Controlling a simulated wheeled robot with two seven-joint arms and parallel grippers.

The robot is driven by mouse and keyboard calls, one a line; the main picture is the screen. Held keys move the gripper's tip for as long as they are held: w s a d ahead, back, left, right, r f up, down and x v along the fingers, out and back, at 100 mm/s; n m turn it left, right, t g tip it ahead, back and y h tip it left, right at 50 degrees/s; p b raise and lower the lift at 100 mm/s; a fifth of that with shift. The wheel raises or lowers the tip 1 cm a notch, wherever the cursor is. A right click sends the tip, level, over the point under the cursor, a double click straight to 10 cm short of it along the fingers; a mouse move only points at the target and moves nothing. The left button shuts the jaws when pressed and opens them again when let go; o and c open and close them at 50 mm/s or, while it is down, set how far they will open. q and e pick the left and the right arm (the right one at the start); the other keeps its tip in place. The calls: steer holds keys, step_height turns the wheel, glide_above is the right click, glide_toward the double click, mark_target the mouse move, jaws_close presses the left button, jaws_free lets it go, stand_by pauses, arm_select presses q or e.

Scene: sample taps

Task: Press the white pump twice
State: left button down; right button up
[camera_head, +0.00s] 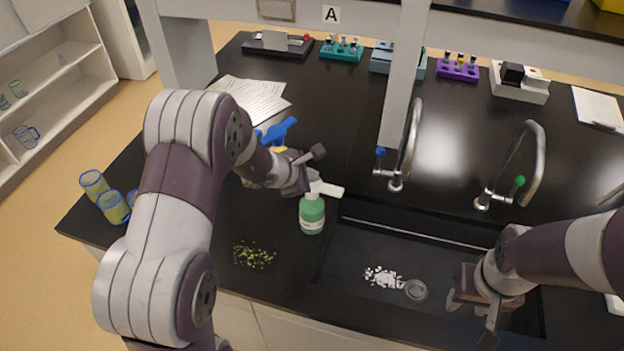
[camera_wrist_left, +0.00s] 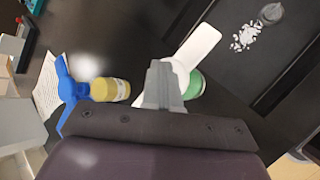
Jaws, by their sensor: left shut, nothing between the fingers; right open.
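A green bottle (camera_head: 312,216) with a white pump (camera_head: 326,188) stands upright on the black counter, left of the sink. My left gripper (camera_head: 308,176) is shut and empty, right at the top of the pump. In the left wrist view the shut fingers (camera_wrist_left: 165,88) overlap the white pump (camera_wrist_left: 197,50), and part of the green bottle (camera_wrist_left: 196,84) shows behind them. I cannot tell whether the fingers touch the pump head. My right gripper (camera_head: 474,312) is open and empty over the right part of the sink.
A yellow bottle with a blue spray head (camera_wrist_left: 70,88) stands close beside the left gripper. White pieces (camera_head: 382,277) lie in the sink by the drain (camera_head: 415,290). Yellow-green bits (camera_head: 254,255) lie on the counter. Two taps (camera_head: 408,150) (camera_head: 530,165) rise behind the sink. Glasses (camera_head: 112,206) stand at left.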

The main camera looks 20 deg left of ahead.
arm_select(q)
steer(key=shift+r, duration=0.65)
step_height(320, 180, up, 5)
steer(key=p, duration=0.4)
stand_by(2.2)
step_height(320, 180, up, 4)
steer(key=shift+s+p, duration=0.1)
steer(key=shift+p, duration=0.35)
